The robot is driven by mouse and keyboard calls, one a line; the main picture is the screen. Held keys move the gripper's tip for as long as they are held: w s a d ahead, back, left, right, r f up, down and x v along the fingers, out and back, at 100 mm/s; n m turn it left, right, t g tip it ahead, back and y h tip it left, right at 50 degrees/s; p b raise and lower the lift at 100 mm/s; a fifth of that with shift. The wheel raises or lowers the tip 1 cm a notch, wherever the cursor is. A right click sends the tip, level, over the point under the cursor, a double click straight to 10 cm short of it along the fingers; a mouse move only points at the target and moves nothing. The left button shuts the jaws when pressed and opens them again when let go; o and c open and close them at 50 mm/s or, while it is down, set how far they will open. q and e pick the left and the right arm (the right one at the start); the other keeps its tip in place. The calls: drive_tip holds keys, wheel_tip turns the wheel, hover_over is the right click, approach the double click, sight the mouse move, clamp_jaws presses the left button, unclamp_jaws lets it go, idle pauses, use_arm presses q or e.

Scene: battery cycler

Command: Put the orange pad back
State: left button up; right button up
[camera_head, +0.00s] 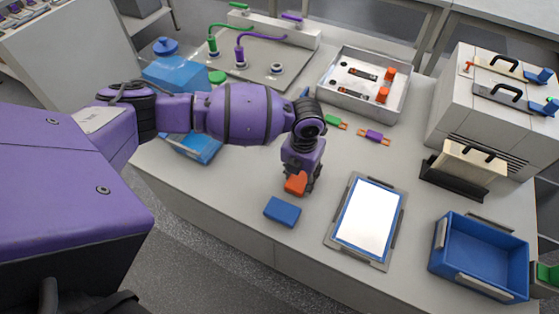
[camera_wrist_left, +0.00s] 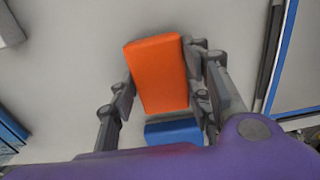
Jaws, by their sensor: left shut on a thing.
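The orange pad (camera_head: 295,184) is between the fingers of my left gripper (camera_head: 300,184), above the bench near its front edge. In the left wrist view the orange pad (camera_wrist_left: 158,75) is a flat rectangle, with the left gripper's fingers (camera_wrist_left: 160,95) closed on its two sides. A blue block (camera_head: 282,212) lies on the bench just in front of the gripper. I cannot tell the exact gap between the pad and the bench. My right gripper does not show.
A tablet-like panel (camera_head: 367,221) lies right of the gripper, with a blue bin (camera_head: 482,255) further right. A metal tray (camera_head: 372,104) with orange and dark parts stands behind. Green (camera_head: 336,122) and purple (camera_head: 374,136) small parts lie before it. A blue jug (camera_head: 178,72) stands back left.

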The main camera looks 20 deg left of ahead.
sight(300, 178)
use_arm(q)
drive_tip(key=o, duration=1.1)
drive_tip(key=shift+r, duration=0.1)
wheel_tip(300, 178, up, 12)
drive_tip(key=shift+r+p, duration=0.1)
drive_tip(key=shift+p, duration=0.2)
